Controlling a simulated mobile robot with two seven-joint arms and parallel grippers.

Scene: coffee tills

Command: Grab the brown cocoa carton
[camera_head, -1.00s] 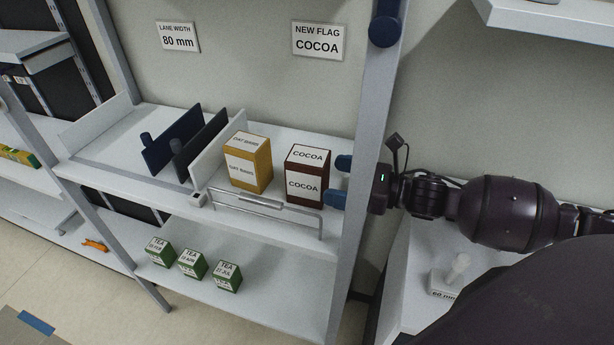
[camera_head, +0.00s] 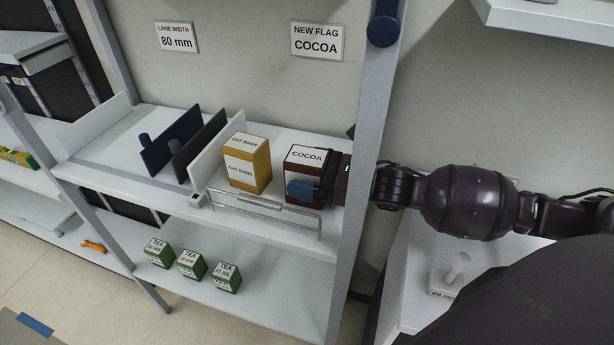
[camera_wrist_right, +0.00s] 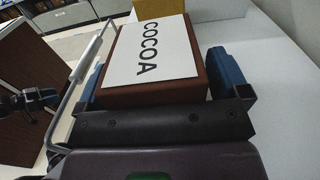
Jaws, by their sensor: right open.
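The brown cocoa carton (camera_head: 306,167) stands upright on the upper shelf, behind the wire rail and right of the yellow oat bars carton (camera_head: 248,162). My right gripper (camera_head: 318,180) reaches in from the right with its blue fingers on either side of the cocoa carton. In the right wrist view the carton's labelled top (camera_wrist_right: 152,52) lies between the two blue fingers of the right gripper (camera_wrist_right: 160,82). The jaws are open around it; one finger covers part of its front label in the head view.
A wire rail (camera_head: 265,208) runs along the shelf's front edge. A grey upright post (camera_head: 366,130) stands close to my right wrist. Dark dividers (camera_head: 205,145) and a white divider (camera_head: 222,150) stand to the left. Green tea boxes (camera_head: 191,264) sit on the lower shelf.

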